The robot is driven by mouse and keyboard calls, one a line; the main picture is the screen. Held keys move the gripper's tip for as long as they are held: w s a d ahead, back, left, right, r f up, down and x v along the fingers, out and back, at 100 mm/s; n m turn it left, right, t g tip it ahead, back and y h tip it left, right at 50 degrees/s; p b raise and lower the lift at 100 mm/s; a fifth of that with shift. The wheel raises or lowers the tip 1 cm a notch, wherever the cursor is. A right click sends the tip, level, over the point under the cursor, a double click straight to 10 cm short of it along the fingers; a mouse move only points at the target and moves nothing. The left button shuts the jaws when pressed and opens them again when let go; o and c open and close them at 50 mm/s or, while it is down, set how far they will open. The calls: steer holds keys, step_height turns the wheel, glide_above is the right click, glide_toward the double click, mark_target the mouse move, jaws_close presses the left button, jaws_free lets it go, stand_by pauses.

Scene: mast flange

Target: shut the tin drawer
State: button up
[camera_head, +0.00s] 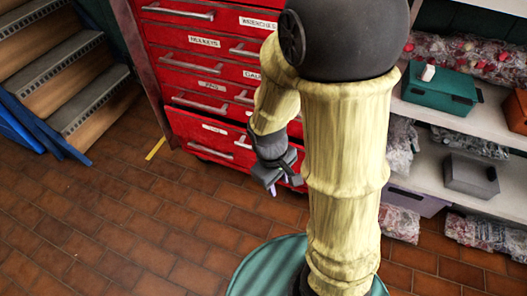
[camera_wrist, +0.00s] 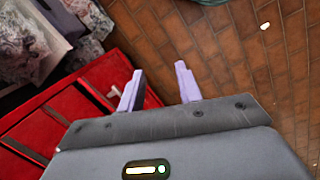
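The red drawer cabinet (camera_head: 200,60) stands at the back centre, with several labelled drawers and silver handles. Its lowest visible drawer (camera_head: 190,127) sticks out beyond the drawers above; its label is too small to read. My arm hides the right part of the cabinet. My gripper (camera_head: 284,186) is in front of that drawer's right side, low and pointing down. In the wrist view my gripper (camera_wrist: 159,88) has its two lavender fingers apart with nothing between them. Red cabinet surfaces (camera_wrist: 110,70) lie left of the fingers; I cannot tell whether the left finger touches them.
Wooden steps (camera_head: 60,60) and blue boards (camera_head: 40,125) stand at the left. A shelf (camera_head: 455,120) at the right holds a teal box (camera_head: 440,92), a grey box (camera_head: 470,176) and bagged goods. The brown tile floor (camera_head: 130,215) in front of the cabinet is clear.

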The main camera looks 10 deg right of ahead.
step_height(320, 180, down, 10)
steer(key=w+n+t+h, duration=0.1)
steer(key=w+n+h, duration=0.1)
steer(key=n+h, duration=1.35)
steer(key=w+a+f+n+t+y, duration=0.3)
steer(key=n+t, duration=0.4)
steer(key=n, duration=0.5)
steer(key=w+a+f+n+t+y, duration=0.3)
steer(key=n+t, duration=0.4)
steer(key=n, duration=0.6)
steer(key=shift+w+a+f+p, duration=0.4)
steer(key=shift+w+a+f, duration=0.1)
steer(key=shift+a, duration=0.6)
steer(key=shift+y, duration=0.25)
steer(key=b+x, duration=0.4)
steer(key=x, duration=1.3)
steer(key=shift+w+d+r+b, duration=0.1)
steer(key=shift+w+d+b, duration=0.1)
steer(key=shift+b, duration=0.2)
